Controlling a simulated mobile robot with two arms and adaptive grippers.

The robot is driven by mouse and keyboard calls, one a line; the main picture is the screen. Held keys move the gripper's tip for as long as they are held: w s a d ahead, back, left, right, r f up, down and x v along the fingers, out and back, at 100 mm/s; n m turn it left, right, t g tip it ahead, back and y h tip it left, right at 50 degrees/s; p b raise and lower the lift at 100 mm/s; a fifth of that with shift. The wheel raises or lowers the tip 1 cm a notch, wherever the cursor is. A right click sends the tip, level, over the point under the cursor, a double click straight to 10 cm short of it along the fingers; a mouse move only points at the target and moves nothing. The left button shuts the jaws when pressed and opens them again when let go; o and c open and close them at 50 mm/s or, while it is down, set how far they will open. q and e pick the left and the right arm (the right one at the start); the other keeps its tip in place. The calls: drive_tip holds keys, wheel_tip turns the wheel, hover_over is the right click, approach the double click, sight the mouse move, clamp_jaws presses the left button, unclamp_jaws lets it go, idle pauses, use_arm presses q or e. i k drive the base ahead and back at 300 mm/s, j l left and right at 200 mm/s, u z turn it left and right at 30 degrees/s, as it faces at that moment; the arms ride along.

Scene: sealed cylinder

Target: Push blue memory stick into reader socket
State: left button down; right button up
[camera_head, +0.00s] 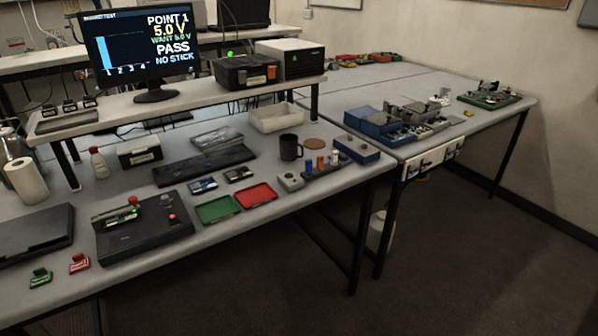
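Neither of my grippers is in view. A small blue upright piece (308,166) stands in a dark holder (325,169) right of the mug, beside an orange piece (320,162) and a pale one. It may be the blue memory stick, but it is too small to be sure. A small grey box (290,182) with a dark round spot on top sits just left of the holder. I cannot tell whether it has the reader socket. The monitor (145,50) reads "POINT 1", "5.0 V", "PASS" and "NO STICK".
A black test fixture (145,226) with red knobs stands at the front left. Green (217,209) and red (256,195) trays lie right of it. A black mug (290,148) and a blue-grey box (356,149) flank the holder.

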sight(308, 163)
drive_tip(key=i+l+u, duration=0.15)
drive_tip(key=u, duration=0.3)
drive_tip(key=i+l+u, duration=0.1)
drive_tip(key=l+u, duration=0.15)
drive_tip(key=u, duration=0.15)
drive_tip(key=l+u, duration=0.25)
drive_tip(key=u, duration=0.2)
drive_tip(key=l+u, duration=0.5)
drive_tip(key=l, duration=0.5)
drive_tip(key=l+u, duration=0.1)
drive_tip(key=l, duration=0.5)
drive_tip(key=k+l+u, duration=0.1)
drive_tip(key=l, duration=0.5)
drive_tip(key=k+l+u, duration=0.1)
drive_tip(key=l, duration=0.5)
drive_tip(key=l+u, duration=0.1)
drive_tip(key=l, duration=0.5)
drive_tip(key=k, duration=0.05)
